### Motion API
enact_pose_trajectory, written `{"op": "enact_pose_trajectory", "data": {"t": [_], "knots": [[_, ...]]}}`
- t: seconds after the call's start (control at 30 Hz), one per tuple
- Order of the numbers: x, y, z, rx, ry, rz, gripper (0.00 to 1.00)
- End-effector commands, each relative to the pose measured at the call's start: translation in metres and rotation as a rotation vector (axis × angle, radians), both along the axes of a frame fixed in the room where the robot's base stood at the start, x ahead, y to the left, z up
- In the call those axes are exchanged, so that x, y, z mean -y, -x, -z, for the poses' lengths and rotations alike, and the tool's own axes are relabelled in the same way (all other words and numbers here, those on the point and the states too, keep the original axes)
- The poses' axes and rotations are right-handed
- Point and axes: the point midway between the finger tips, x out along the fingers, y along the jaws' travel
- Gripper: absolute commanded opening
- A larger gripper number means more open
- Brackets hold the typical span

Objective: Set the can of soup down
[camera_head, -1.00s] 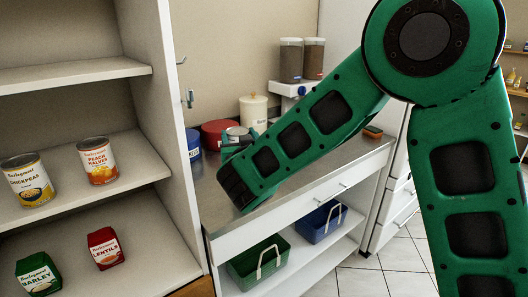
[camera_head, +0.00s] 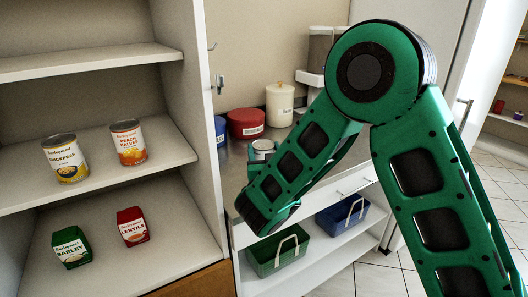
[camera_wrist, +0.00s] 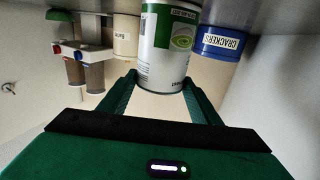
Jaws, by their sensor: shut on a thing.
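My gripper (camera_wrist: 160,88) is shut on a can (camera_wrist: 168,50) with a white and green label; I take it as the can of soup, though its name is not readable. The can sits between the two green fingers in the wrist view. In the head view only the can's top (camera_head: 263,145) shows, above the grey counter (camera_head: 233,168); my forearm hides the rest and most of the gripper. I cannot tell whether its base touches the counter.
Behind the can stand a blue crackers canister (camera_wrist: 219,42), a red canister (camera_head: 246,122) and a cream canister (camera_head: 280,105). Left is a shelf unit (camera_head: 90,62) with cans and packets. Green (camera_head: 278,252) and blue (camera_head: 342,216) baskets sit under the counter.

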Motion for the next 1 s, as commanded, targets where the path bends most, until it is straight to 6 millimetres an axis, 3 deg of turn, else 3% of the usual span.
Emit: {"op": "enact_pose_trajectory", "data": {"t": [0.17,0.2,0.27,0.67,1.0], "knots": [[0.001,-0.001,0.001,0.001,0.001,0.001,0.21],[0.001,0.0,0.002,0.0,0.001,0.002,0.62],[0.002,-0.001,0.002,0.0,0.001,0.002,0.76],[0.002,0.002,0.0,-0.001,0.0,0.001,0.76],[0.011,0.059,0.001,-0.002,0.005,-0.003,0.76]]}}
